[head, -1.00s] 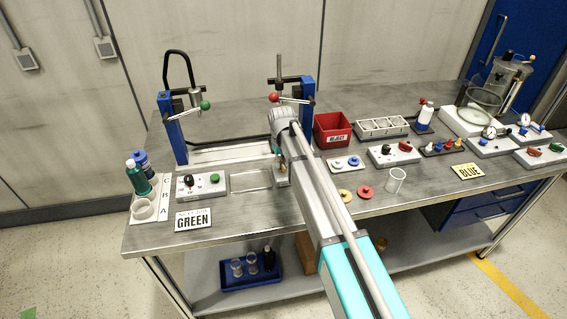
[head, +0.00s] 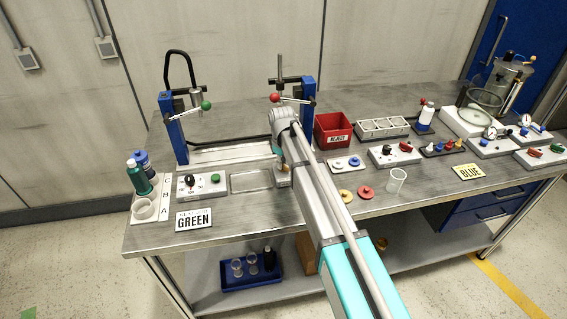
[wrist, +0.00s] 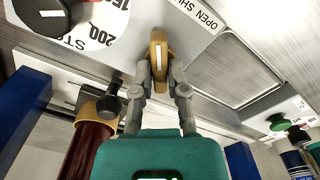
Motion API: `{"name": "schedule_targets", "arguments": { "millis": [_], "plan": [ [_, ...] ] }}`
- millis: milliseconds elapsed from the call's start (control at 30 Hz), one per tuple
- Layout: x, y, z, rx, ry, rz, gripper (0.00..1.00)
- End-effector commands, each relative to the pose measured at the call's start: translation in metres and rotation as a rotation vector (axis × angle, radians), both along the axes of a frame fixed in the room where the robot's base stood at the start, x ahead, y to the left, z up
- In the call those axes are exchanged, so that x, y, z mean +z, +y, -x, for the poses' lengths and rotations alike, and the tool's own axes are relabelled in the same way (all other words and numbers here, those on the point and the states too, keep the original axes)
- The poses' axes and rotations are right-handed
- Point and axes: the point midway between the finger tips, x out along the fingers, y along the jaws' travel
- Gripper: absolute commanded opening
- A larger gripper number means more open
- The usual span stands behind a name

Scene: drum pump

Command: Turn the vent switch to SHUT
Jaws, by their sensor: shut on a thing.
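The vent switch is a yellow-tan lever (wrist: 158,42) with a white line on it, on a pale panel in the wrist view. Its OPEN and SHUT lettering (wrist: 203,17) is to the upper right, with SHUT partly covered or cut off. The white line runs roughly up and down in the picture. My gripper (wrist: 160,74) is shut on the lever's lower part, one finger on each side. In the head view my arm hides most of the switch and my fingertips; the teal gripper body (head: 277,149) shows just behind the arm.
A black knob (wrist: 45,12) on a numbered dial with STOP lies close left of the switch. A dark red cylinder (wrist: 88,150) with a black knob is below left. In the head view, a red bin (head: 333,131) stands right of my arm, and a blue-posted frame (head: 173,130) stands left.

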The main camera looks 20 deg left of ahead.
Motion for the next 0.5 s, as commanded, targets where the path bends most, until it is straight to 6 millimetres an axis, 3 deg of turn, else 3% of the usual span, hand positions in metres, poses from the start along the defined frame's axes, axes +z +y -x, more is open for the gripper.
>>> {"name": "schedule_targets", "arguments": {
  "millis": [233, 267, 300, 433, 500],
  "plan": [
    [0.0000, -0.0032, -0.0026, 0.000, -0.005, 0.006, 0.00],
    [0.0000, -0.0033, -0.0026, 0.000, -0.005, 0.006, 0.20],
    [0.0000, -0.0033, -0.0026, -0.001, -0.005, 0.006, 0.28],
    [0.0000, -0.0025, -0.0021, -0.001, -0.003, 0.005, 0.52],
    [0.0000, -0.0022, -0.0017, -0.001, -0.003, 0.004, 0.53]
  ]
}}
